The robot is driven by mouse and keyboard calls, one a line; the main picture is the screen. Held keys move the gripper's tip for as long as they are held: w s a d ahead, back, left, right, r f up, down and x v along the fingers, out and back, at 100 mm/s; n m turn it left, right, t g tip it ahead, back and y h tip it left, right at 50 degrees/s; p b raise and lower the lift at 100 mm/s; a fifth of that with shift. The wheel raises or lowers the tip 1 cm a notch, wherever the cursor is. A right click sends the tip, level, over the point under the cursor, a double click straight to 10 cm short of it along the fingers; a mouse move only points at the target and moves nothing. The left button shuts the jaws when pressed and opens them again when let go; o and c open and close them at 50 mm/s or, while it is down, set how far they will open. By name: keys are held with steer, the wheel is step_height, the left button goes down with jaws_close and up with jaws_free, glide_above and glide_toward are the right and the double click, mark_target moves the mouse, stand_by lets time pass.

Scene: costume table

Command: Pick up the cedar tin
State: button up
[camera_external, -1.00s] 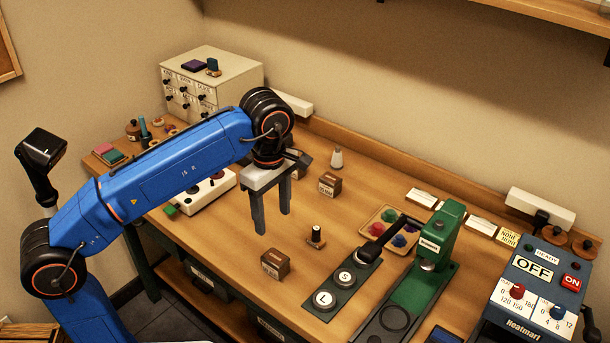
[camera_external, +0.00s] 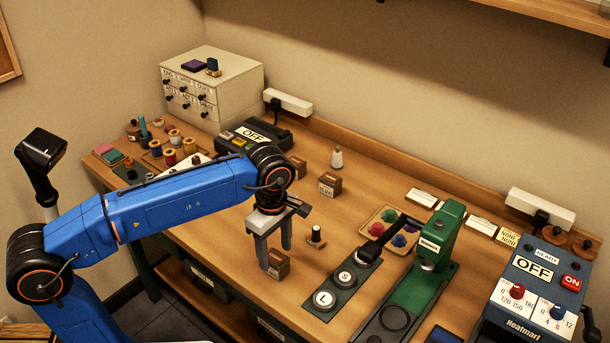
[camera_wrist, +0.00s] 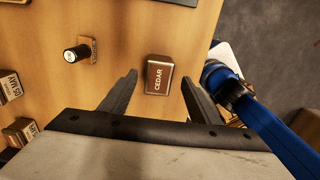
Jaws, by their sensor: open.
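The cedar tin (camera_wrist: 158,76) is a small brown box with a pale-lettered "CEDAR" label, standing on the wooden table. In the wrist view it lies between and just beyond the tips of my open gripper (camera_wrist: 160,80). In the external view the tin (camera_external: 276,265) is near the table's front edge, and my gripper (camera_external: 273,258) is lowered over it, one finger on either side in the picture. The fingers partly hide the tin. I cannot tell whether they touch it.
A dark stamp (camera_external: 316,237) stands just right of the tin. Further right is a plate with round L and S discs (camera_external: 324,299) and a green press (camera_external: 440,245). Other brown tins (camera_external: 329,185) stand behind. The table's front edge is close to the tin.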

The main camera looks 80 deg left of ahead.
mark_target(276, 257)
steer(key=shift+a+f, duration=0.15)
steer(key=shift+f, duration=2.15)
steer(key=c, duration=1.1)
steer(key=shift+c, duration=0.2)
